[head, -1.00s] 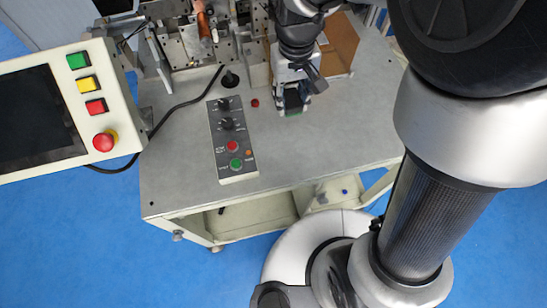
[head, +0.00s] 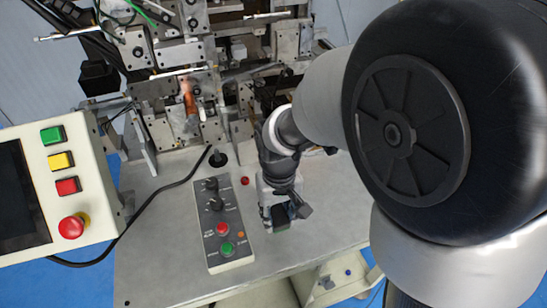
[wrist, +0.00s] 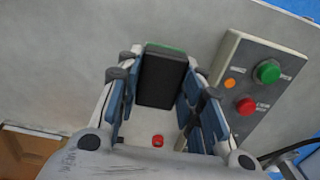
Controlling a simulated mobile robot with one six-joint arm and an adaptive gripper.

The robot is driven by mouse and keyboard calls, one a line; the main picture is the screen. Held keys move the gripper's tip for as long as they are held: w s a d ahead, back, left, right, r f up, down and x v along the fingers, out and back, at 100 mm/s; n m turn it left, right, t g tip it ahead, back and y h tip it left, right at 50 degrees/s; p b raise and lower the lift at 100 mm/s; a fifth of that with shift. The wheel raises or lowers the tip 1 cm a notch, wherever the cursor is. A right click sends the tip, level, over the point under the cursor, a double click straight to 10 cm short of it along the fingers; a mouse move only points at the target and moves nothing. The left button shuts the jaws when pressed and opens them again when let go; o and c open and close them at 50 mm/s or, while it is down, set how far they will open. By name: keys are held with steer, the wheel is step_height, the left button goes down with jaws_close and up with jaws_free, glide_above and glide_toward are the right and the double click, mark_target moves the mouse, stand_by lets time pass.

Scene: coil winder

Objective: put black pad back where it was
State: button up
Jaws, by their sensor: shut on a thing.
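The black pad (wrist: 162,78) is between the blue-lined fingers of my gripper (wrist: 155,100) in the wrist view, with a thin green edge showing at its far end. My gripper is shut on it. In the head view my gripper (head: 276,218) points down over the grey table, just right of the control box, and the dark pad (head: 282,226) shows only in part. I cannot tell whether the pad touches the table.
The control box (head: 222,226) with dials and red and green buttons stands close to the left of my gripper. A small red knob (head: 245,181) is on the table (head: 170,255). The winder machine (head: 190,100) fills the back; a button panel (head: 62,190) is at left.

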mark_target(278, 225)
steer(key=shift+f+b, duration=0.75)
steer(key=shift+f, duration=1.65)
steer(key=shift+f, duration=0.1)
steer(key=shift+f, duration=0.15)
steer(key=o, duration=1)
steer(key=shift+o, duration=0.2)
step_height(278, 225, up, 13)
steer(key=p, duration=0.4)
steer(key=shift+f, duration=0.15)
steer(key=s+d+r+m+t, duration=0.3)
steer(key=s+d+r+t, duration=0.1)
steer(key=s+d+r, duration=0.7)
steer(key=s, duration=0.2)
steer(key=shift+s+r+t, duration=0.15)
steer(key=shift+s+t, duration=0.15)
